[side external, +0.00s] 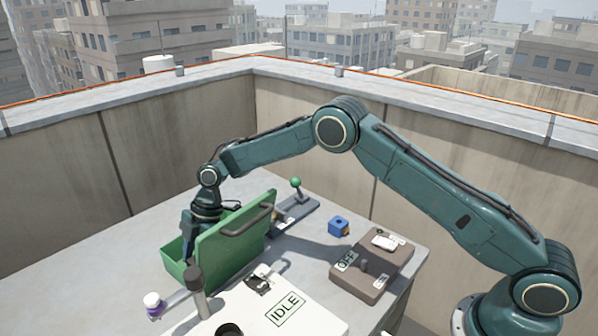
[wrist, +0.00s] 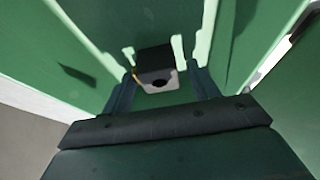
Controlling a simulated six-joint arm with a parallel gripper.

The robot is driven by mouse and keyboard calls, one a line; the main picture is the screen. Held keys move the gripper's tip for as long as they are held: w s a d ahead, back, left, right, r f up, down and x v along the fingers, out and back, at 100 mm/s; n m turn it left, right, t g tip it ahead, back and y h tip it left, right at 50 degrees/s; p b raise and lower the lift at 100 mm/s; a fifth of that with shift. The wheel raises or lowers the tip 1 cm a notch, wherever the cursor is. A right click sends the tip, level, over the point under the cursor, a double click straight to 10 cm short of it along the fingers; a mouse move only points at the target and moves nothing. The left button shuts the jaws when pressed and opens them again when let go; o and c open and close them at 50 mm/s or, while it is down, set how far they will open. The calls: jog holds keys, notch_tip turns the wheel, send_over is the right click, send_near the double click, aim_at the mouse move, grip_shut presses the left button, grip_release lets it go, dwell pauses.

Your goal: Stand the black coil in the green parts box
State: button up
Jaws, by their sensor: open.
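The green parts box (side external: 178,262) stands on the grey table at the left, with a green panel with a dark handle raised on its near side (side external: 228,250). My gripper (side external: 192,243) points down into it, its tips mostly hidden there in the side view. In the wrist view, the black coil (wrist: 154,58), a dark block with a grey face and dark hole, is inside the box between the fingertips of my gripper (wrist: 163,88). The fingers are open, with gaps on both sides of the coil. Whether it stands fully upright is hard to tell.
A post with a dark top (side external: 196,290) and a purple-white knob (side external: 153,301) stand close in front of the box.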

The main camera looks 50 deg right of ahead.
jog(key=v, duration=1.2)
jog(key=shift+r, duration=0.1)
dwell(0.4)
jog(key=s+d+r+m+t+h, duration=0.1)
jog(key=s+d+r+m, duration=0.2)
jog(key=s+r, duration=0.3)
jog(key=s+d+r+m+t, duration=0.1)
jog(key=s+d+r+m, duration=0.2)
jog(key=s+r, duration=0.25)
jog(key=s+d+r+m+t+h, duration=0.1)
jog(key=s+d+r+m+t, duration=0.15)
jog(key=s+r, duration=0.35)
jog(key=s+d+f+m+h, duration=0.1)
jog(key=s+d+m, duration=0.3)
jog(key=s, duration=0.7)
jog(key=s+d+f+m+t+h, duration=0.1)
jog(key=s+d+m, duration=0.4)
jog(key=s, duration=0.6)
jog(key=shift+d+f+m, duration=0.25)
jog(key=shift+m, duration=0.4)
